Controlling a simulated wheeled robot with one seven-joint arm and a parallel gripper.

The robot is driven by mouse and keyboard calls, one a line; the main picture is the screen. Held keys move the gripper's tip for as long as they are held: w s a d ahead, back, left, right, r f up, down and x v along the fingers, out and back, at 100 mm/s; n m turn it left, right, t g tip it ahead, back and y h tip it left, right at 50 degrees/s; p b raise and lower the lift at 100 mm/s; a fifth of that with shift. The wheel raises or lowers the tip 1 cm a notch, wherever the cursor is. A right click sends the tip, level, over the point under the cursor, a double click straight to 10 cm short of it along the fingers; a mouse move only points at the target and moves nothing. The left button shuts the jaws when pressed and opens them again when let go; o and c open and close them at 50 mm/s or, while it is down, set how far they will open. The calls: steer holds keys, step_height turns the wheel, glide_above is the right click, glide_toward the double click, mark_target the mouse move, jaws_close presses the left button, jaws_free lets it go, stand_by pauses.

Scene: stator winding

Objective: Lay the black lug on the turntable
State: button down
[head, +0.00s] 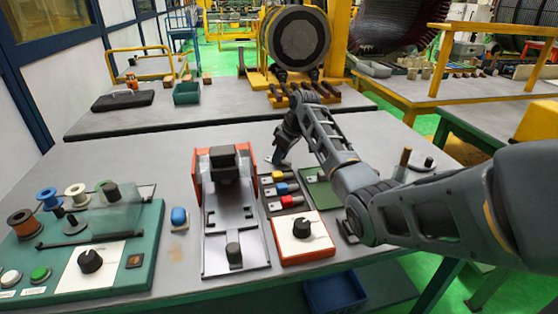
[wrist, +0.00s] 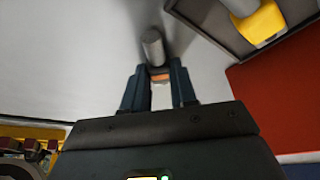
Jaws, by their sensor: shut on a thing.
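My gripper (head: 279,160) is above the table just beyond the lug tray (head: 268,207), pointing down. In the wrist view its two fingers (wrist: 160,78) are closed around a small piece with a grey cylindrical end (wrist: 153,47) and an orange-brown part between the fingertips. This fits the black lug, but its dark colour is hard to make out. In the head view the held piece is mostly hidden. A flat round plate with a dark knob (head: 426,162), at the right behind my arm, may be the turntable; I cannot be sure.
The tray holds a yellow lug (head: 278,176), a blue lug (head: 281,188) and a red lug (head: 289,201). A red-sided press (head: 232,220) stands left of it, a green mat (head: 322,191) right. A white dial box (head: 300,236) is in front. Bare table lies behind the tray.

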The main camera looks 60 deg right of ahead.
mark_target(283, 159)
steer(key=shift+r, duration=0.15)
steer(key=shift+r, duration=0.3)
steer(key=r, duration=0.2)
steer(key=r+b, duration=0.1)
steer(key=shift+s+d+r, duration=0.25)
steer(key=shift+s+r, duration=0.1)
steer(key=shift+s, duration=0.05)
steer(key=s+d+r+b, duration=0.1)
steer(key=s+d+r, duration=0.2)
steer(key=s+r, duration=0.3)
steer(key=s, duration=0.4)
steer(key=shift+d+r, duration=0.25)
steer(key=shift+d, duration=0.15)
